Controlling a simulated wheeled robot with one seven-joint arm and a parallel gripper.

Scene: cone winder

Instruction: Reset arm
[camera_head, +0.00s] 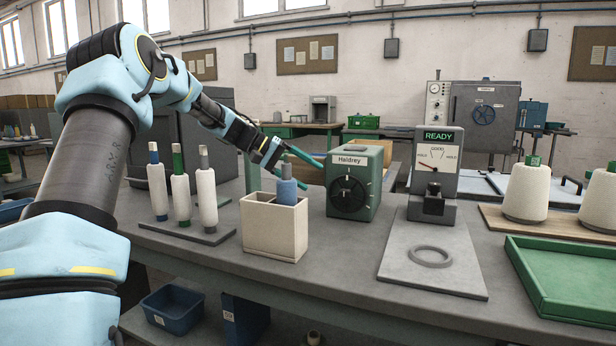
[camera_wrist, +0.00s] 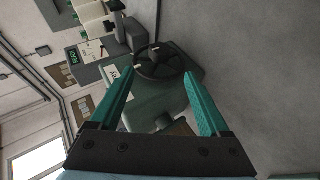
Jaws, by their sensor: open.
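My gripper (camera_head: 314,177) is at the end of my arm, which reaches in from the left over the bench. Its two teal fingers are apart, with nothing between them. The fingers are above the cream box (camera_head: 270,245) and just left of the green Haldrey machine (camera_head: 376,160). In the wrist view my gripper (camera_wrist: 158,74) is open, and the Haldrey machine's black round dial (camera_wrist: 160,62) shows beyond the fingertips. I cannot tell whether a finger touches the machine. A blue-wrapped piece (camera_head: 286,190) stands in the cream box, close below the fingers.
Several slim yarn bobbins (camera_head: 181,195) stand on a dark board at the left. A tester reading READY (camera_head: 436,165) stands right of the machine, with a grey ring (camera_head: 430,257) on its plate. A green tray (camera_head: 570,275) and white cones (camera_head: 527,193) are at the right.

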